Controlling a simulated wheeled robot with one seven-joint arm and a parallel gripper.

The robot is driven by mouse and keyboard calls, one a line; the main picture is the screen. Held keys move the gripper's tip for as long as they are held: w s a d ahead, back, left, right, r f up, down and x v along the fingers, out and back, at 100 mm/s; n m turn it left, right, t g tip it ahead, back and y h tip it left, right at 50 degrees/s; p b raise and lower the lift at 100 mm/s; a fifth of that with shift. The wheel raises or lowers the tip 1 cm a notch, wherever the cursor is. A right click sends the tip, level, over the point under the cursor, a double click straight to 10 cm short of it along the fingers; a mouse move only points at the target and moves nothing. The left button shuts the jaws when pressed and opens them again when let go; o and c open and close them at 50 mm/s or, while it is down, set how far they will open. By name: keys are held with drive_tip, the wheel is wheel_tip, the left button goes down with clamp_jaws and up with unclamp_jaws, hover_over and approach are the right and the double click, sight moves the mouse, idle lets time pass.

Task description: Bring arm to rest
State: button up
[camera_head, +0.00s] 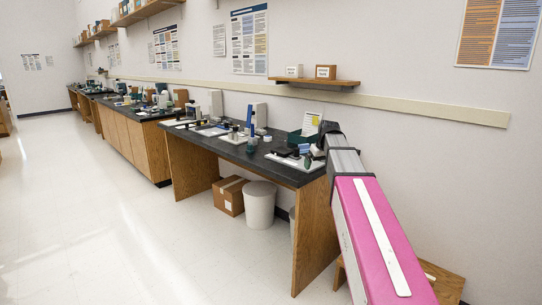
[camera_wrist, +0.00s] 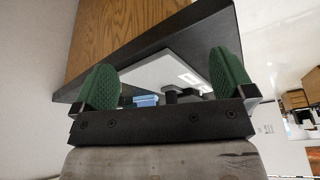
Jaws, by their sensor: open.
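In the wrist view my gripper (camera_wrist: 165,80) is open, with its two green ribbed fingertips wide apart and nothing held between them. Beyond the fingers lie the dark bench top (camera_wrist: 150,52) and a white board (camera_wrist: 165,70). A small blue item (camera_wrist: 145,100) and dark pieces show low between the fingers. In the head view my pink and grey arm reaches from the lower right toward the near end of the bench (camera_head: 235,152). My gripper is hard to make out there among the bench items.
Several small items stand along the bench, including a blue upright piece (camera_head: 250,117) and a green bin (camera_head: 302,138). Under it are a cardboard box (camera_head: 229,196) and a white waste bin (camera_head: 259,206). A wall shelf (camera_head: 315,82) hangs above. The floor (camera_head: 110,215) at left is clear.

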drive_tip(key=s+a+f+m+g+h, duration=0.1)
drive_tip(key=s+f+m+g, duration=0.2)
drive_tip(key=s+f, duration=2.4)
wheel_tip(320, 180, down, 3)
drive_tip(key=shift+s+a+f+m+h, duration=0.2)
drive_tip(key=shift+s+a+m+h, duration=0.1)
drive_tip(key=shift+s+m, duration=0.1)
